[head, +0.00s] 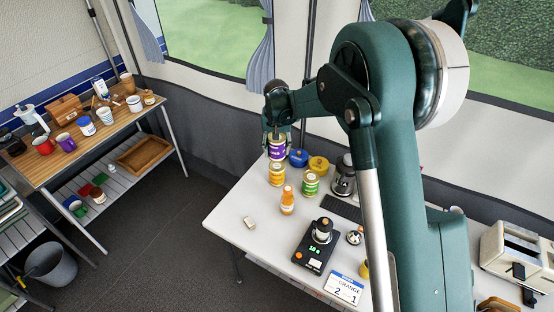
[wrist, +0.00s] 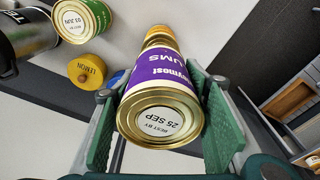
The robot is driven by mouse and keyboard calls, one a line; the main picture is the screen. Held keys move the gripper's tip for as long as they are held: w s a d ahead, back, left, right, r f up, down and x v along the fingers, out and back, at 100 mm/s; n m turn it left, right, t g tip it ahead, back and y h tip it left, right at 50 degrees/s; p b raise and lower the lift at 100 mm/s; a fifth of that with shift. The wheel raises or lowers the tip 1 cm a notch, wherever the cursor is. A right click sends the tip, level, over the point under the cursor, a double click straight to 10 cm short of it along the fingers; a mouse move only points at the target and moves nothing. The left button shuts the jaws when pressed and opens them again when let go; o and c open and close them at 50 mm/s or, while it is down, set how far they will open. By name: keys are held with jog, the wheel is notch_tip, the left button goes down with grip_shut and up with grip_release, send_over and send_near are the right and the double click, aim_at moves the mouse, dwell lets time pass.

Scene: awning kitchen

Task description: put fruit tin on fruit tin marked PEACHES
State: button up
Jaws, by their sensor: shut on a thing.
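My gripper (wrist: 160,125) is shut around a purple fruit tin with gold rims, whose label ends in "UMS" (wrist: 160,78). Its "BEST BY 25 SEP" end faces the wrist camera. In the head view the purple tin (head: 277,147) is upright, right above an orange-yellow tin (head: 277,174) on the white table. The orange-yellow tin also shows beyond the purple one in the wrist view (wrist: 161,36), mostly hidden. Its label cannot be read, and I cannot tell whether the two tins touch.
A black scale (head: 313,252) is nearer. The table's left front part is mostly clear around a small block (head: 249,222).

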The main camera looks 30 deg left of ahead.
aim_at(277, 164)
jog(key=shift+f, duration=0.95)
jog(key=shift+f, duration=1.9)
jog(key=shift+f, duration=0.15)
jog(key=o, duration=1.1)
jog(key=shift+o, duration=0.2)
jog(key=r, duration=0.4)
jog(key=s+r, duration=0.1)
jog(key=r, duration=0.7)
jog(key=shift+s+d+r, duration=0.15)
jog(key=shift+s+d, duration=0.05)
jog(key=shift+d, duration=0.15)
